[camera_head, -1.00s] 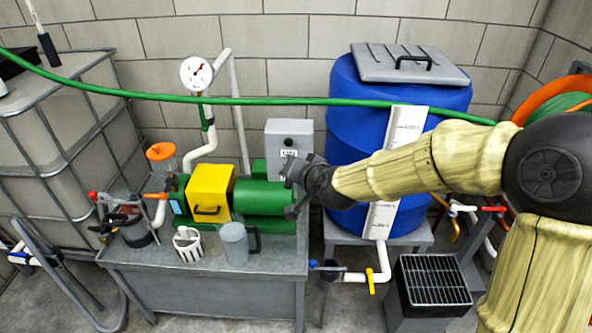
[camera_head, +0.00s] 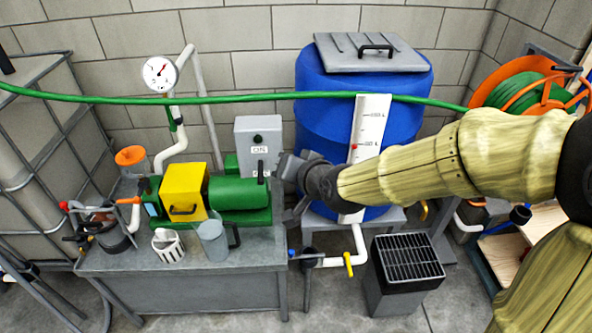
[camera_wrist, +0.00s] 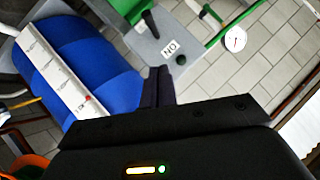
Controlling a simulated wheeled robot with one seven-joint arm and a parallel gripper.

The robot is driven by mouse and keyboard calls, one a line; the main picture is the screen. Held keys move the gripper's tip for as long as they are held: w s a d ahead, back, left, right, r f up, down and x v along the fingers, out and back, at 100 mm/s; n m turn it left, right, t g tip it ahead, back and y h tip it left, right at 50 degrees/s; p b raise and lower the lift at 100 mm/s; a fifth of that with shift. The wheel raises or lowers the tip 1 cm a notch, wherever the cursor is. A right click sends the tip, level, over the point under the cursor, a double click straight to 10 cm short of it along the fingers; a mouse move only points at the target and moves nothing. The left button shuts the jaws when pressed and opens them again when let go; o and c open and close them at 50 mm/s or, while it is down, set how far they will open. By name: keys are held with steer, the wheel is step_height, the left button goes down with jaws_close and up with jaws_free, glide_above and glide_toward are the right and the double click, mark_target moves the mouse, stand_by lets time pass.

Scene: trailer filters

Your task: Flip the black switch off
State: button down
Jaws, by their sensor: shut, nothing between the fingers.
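The grey switch box (camera_head: 258,130) stands behind the green motor and bears a white "ON" label and a round dark knob. The black switch (camera_head: 261,172) is an upright lever on the lower part of its face. In the wrist view the box (camera_wrist: 199,22) appears upside down, with the black switch (camera_wrist: 150,23) at upper centre. My gripper (camera_head: 280,168) is just right of the switch, at the box's lower right edge. In the wrist view its fingers (camera_wrist: 158,80) are together and empty, pointing towards the box. I cannot tell whether they touch it.
The blue barrel (camera_head: 320,110) stands close to the right of the box. The green motor (camera_head: 238,194) and yellow guard (camera_head: 184,188) lie left of my gripper. A green hose (camera_head: 230,99) crosses above. A black-grated stand (camera_head: 408,257) is at lower right.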

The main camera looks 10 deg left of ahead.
steer(key=shift+f+p+v, duration=0.15)
steer(key=shift+p+v, duration=0.35)
steer(key=shift+v, duration=0.4)
steer(key=shift+f+p+v, duration=0.2)
steer(key=shift+p+v, duration=0.3)
steer(key=shift+v, duration=0.45)
steer(key=shift+s, duration=0.2)
steer(key=d+f+g+h+p, duration=0.2)
steer(key=d+f+h+p, duration=0.25)
steer(key=d, duration=0.75)
steer(key=s+d+g+h+p, duration=0.1)
steer(key=s+d+g+h, duration=0.1)
steer(key=s+d, duration=0.2)
steer(key=s+d+r+m+g+h+p, duration=0.1)
steer(key=s+d, duration=0.3)
steer(key=d, duration=0.7)
steer(key=shift+s+r+g+h+p, duration=0.3)
steer(key=shift+g+h+p, duration=0.2)
steer(key=shift+g, duration=0.1)
steer(key=shift+w, duration=0.1)
